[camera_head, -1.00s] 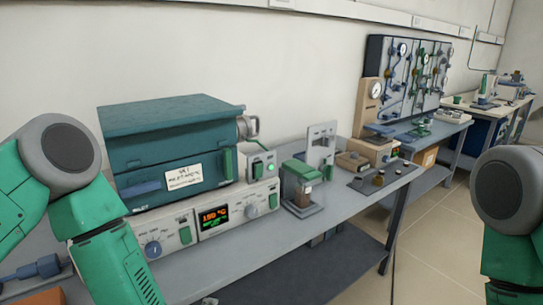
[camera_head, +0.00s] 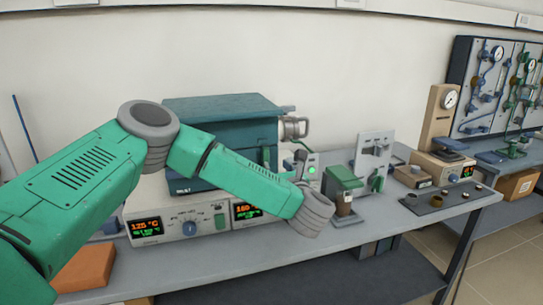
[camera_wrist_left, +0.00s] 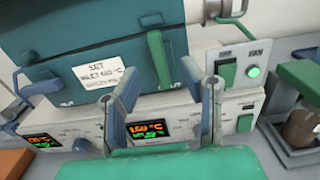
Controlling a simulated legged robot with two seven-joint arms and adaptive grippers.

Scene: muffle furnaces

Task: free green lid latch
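The teal furnace (camera_head: 225,135) stands on its control base on the bench, with its lid down. Its green lid latch (camera_wrist_left: 159,58) is an upright bar on the front, right of the white label in the left wrist view; part of it also shows in the head view (camera_head: 266,157) above my arm. My left gripper (camera_wrist_left: 165,82) is open and empty, its fingers spread below and in front of the latch; contact cannot be told. My right gripper is out of view.
A fan box (camera_wrist_left: 239,67) with a lit green button sits right of the furnace. A green-topped device (camera_head: 344,185) stands further right. The control base (camera_head: 190,222) has red and green displays. An orange block (camera_head: 84,268) lies at left.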

